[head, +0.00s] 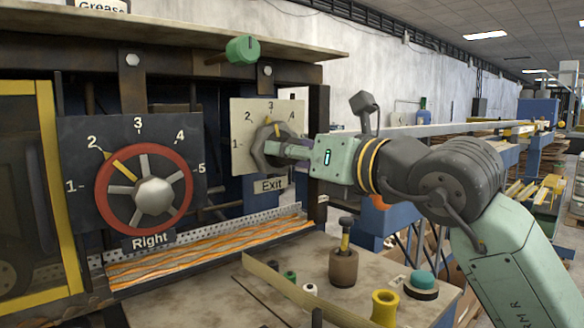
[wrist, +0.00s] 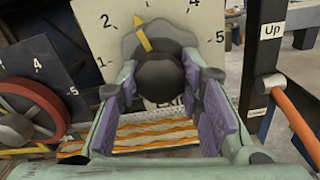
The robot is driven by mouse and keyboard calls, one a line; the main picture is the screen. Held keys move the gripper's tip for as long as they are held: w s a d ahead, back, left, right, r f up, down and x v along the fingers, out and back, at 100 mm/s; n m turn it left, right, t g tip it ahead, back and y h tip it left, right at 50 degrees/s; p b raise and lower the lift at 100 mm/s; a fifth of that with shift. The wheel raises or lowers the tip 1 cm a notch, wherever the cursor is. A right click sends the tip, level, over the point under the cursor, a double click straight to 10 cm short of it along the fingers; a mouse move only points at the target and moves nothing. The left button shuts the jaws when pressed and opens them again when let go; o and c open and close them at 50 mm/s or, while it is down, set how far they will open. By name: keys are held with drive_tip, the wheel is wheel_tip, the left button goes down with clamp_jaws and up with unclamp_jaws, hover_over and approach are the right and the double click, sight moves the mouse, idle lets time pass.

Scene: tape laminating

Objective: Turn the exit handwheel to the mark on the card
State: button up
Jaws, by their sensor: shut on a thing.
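The exit handwheel (head: 260,157) is a dark grey lobed knob on a pale dial plate (head: 240,112) numbered from 1, above the "Exit" label (head: 269,185). Its yellow pointer (head: 279,131) stands between 2 and 3, nearer 3; the wrist view also shows the pointer (wrist: 141,36) there. My gripper (head: 272,150) reaches in from the right and is shut on the handwheel. In the wrist view, its purple-padded fingers (wrist: 168,84) lie on either side of the round dark hub (wrist: 160,76). I cannot make out a card with a mark.
A red-rimmed right handwheel (head: 187,200) on a dark plate stands left, its pointer near 2. A green knob (head: 242,49) juts out above. Below are orange-striped strips (head: 205,252) and a bench holding spools (head: 384,308) and a brown pot (head: 343,267). An orange lever (wrist: 296,120) stands right.

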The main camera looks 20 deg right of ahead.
drive_tip(key=m+b, duration=0.5)
drive_tip(key=m, duration=0.1)
drive_tip(key=shift+f, duration=0.2)
drive_tip(key=shift+r+m+b, duration=0.15)
drive_tip(key=shift+m+b, duration=1.15)
drive_tip(key=shift+m, duration=0.9)
drive_tip(key=o, duration=1.2)
drive_tip(key=shift+c, duration=0.2)
drive_tip(key=v, duration=1.2)
